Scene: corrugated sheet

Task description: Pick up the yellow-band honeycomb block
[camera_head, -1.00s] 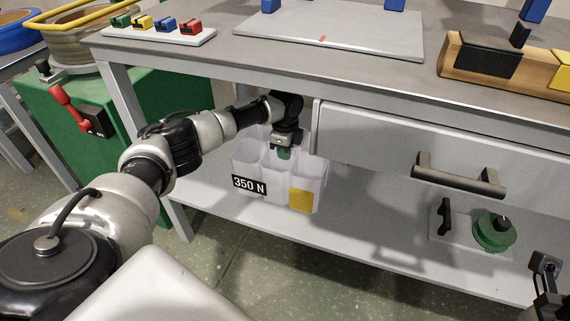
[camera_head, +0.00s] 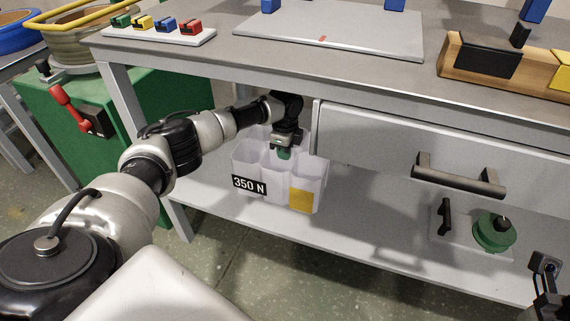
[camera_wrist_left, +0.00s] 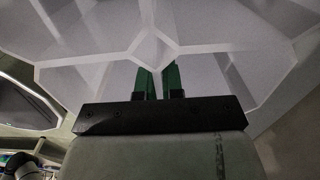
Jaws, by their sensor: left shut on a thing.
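The honeycomb block (camera_head: 276,188) is white with open hexagonal cells, a black "350 N" label (camera_head: 249,185) and a yellow patch (camera_head: 302,200) on its front. It stands upright at the lower shelf, below the worktop; I cannot tell whether its base touches the shelf. My left gripper (camera_head: 284,153) reaches down from above with green fingertips, shut on a cell wall of the block. The left wrist view shows the green fingers (camera_wrist_left: 158,80) at a wall junction of the cells. My right gripper (camera_head: 546,280) shows only partly at the lower right edge, apart from the block.
The worktop (camera_head: 230,55) overhangs the block. A drawer front (camera_head: 380,145) with a dark handle (camera_head: 460,178) is to the right. A green round part (camera_head: 494,232) and a small black handle (camera_head: 446,216) are on the right of the shelf. Shelf space right of the block is clear.

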